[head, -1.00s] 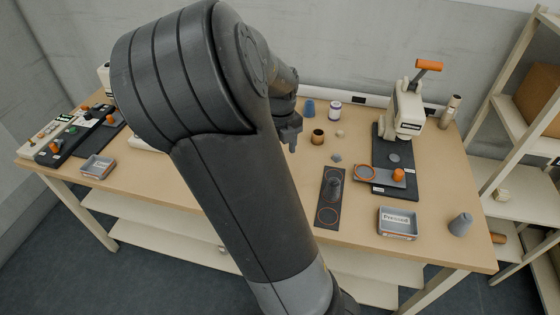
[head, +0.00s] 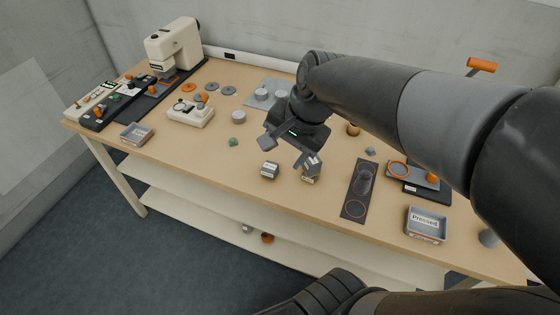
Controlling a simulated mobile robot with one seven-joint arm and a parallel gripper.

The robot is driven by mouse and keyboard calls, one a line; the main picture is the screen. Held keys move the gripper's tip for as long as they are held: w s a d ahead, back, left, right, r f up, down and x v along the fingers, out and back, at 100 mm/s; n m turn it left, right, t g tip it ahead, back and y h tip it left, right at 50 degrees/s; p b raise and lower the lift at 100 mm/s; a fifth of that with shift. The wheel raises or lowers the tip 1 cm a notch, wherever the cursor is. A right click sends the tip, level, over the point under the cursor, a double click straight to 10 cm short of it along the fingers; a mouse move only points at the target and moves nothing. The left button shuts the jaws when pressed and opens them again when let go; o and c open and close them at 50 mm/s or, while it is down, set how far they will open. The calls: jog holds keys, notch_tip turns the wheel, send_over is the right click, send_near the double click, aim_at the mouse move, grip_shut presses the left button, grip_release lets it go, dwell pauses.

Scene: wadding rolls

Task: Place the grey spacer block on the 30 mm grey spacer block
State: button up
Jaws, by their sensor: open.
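A small grey block with a white label (head: 269,170) sits on the table near its front edge, just below and left of my gripper. A second labelled grey block (head: 313,164) is close to the right finger, with a tan piece (head: 310,179) at its lower side. I cannot tell whether this block rests on the tan piece. The labels are too small to read, so I cannot tell which block is the 30 mm one. My gripper (head: 284,154) is open with nothing seen between its fingers, above the table. Its right finger partly overlaps the second block in the picture.
A dark mat with an orange ring (head: 355,209) lies to the right, with a grey tray marked Pressed (head: 427,224) beyond it. A white device (head: 190,113), a round pale piece (head: 238,117) and a green piece (head: 233,142) lie to the left. Bare table lies left of the blocks.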

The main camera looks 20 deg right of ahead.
jog(key=s+a+r+n+t+h, duration=0.2)
jog(key=s+n, duration=0.4)
jog(key=n, duration=0.4)
jog(key=shift+a+r, duration=0.65)
jog(key=shift+a, duration=0.05)
